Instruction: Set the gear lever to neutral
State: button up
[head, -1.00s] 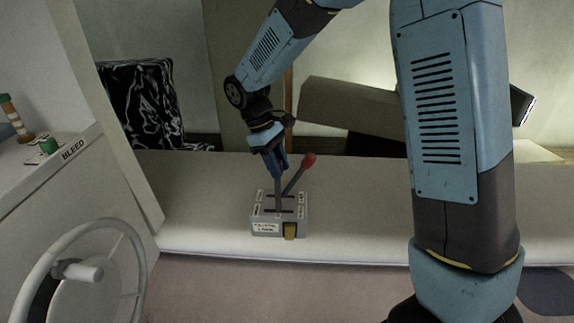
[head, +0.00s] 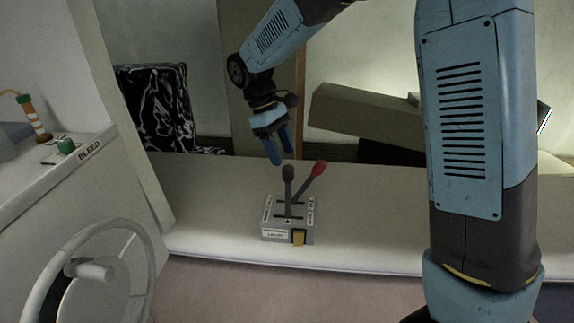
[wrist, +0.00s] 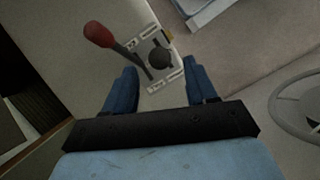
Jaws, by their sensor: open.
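A grey control box (head: 270,227) with two levers stands on the pale bench. One lever has a dark knob (head: 288,172) and stands close to upright. The other has a red knob (head: 320,167) and leans to the right. The box labels are too small to read, so I cannot tell which lever is for gear. My gripper (head: 281,160) is open and empty, just above and left of the dark knob. In the wrist view, the dark knob (wrist: 160,57) lies beyond the open fingers (wrist: 163,88), and the red knob (wrist: 98,34) is up and left.
A yellow block (head: 299,238) is on the box's front. A white wheel (head: 95,270) stands at lower left, below a panel marked BLEED (head: 90,149). The bench (head: 370,225) is clear around the box.

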jog(key=v, duration=0.7)
jog(key=shift+a+r, duration=0.15)
jog(key=shift+r, duration=0.1)
jog(key=s+d+r+m+t+y, duration=0.1)
jog(key=s+d+r+m+t, duration=0.2)
jog(key=d, duration=0.6)
jog(key=s+d+r+m+y, duration=0.25)
jog(key=s+d+r, duration=0.25)
jog(key=d, duration=0.4)
jog(key=s+d+f+m+t, duration=0.2)
jog(key=s+d+m+t, duration=0.2)
jog(key=s+d+m, duration=0.3)
jog(key=shift+s+d+t, duration=0.4)
jog(key=shift+s+d, duration=1.7)
jog(key=shift+s, duration=0.95)
jog(key=shift+c, duration=0.3)
